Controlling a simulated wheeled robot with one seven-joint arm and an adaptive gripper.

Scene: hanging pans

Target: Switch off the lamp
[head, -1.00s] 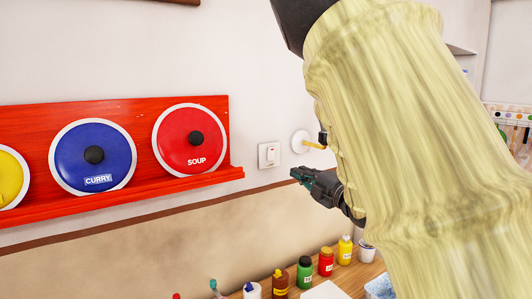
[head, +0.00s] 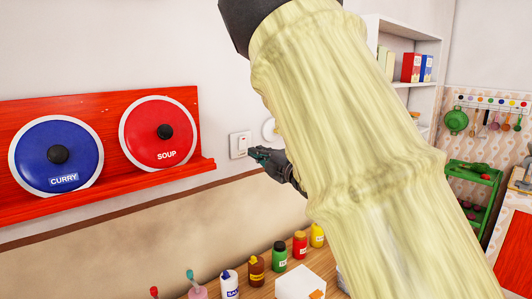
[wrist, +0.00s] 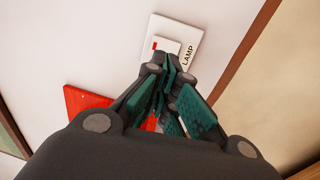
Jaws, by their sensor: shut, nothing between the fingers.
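The lamp switch (head: 239,146) is a white wall plate with a rocker, to the right of the red pan rack. In the wrist view the switch plate (wrist: 186,33) reads LAMP, and a small red mark shows on its rocker. My gripper (head: 255,153) is shut and empty, its tips just right of the switch and slightly low. In the wrist view my gripper (wrist: 168,62) has its fingertips overlapping the lower part of the rocker; whether they touch it cannot be told. The lamp itself is not identifiable.
The red rack (head: 110,190) with a blue CURRY lid (head: 85,160) and a red SOUP lid (head: 150,145) is left of the switch. Several bottles (head: 257,270) stand on the counter below.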

